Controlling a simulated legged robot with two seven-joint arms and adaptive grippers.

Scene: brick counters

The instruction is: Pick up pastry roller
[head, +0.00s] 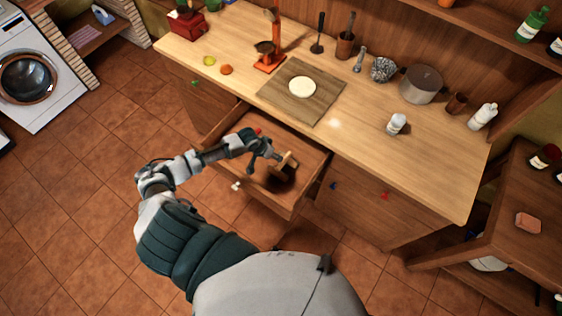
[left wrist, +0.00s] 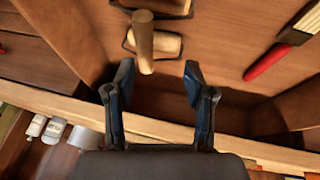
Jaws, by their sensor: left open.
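The pastry roller (head: 289,159) is light wood and sits in the open drawer below the counter. In the left wrist view, its round handle (left wrist: 143,42) points up towards the camera, with the rest of the wooden tool lying behind it at the top edge. My left gripper (head: 266,155) is over the drawer, right beside the roller. In the left wrist view, my left gripper (left wrist: 158,72) is open, and the lower end of the handle appears between its fingertips, nearer the left finger. Contact cannot be told. My right gripper is not in view.
A red-handled tool (left wrist: 268,60) lies in the drawer to the right in the wrist view. Above, the counter holds a board (head: 325,107) with dough, an orange press (head: 272,45) and a pot (head: 421,84).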

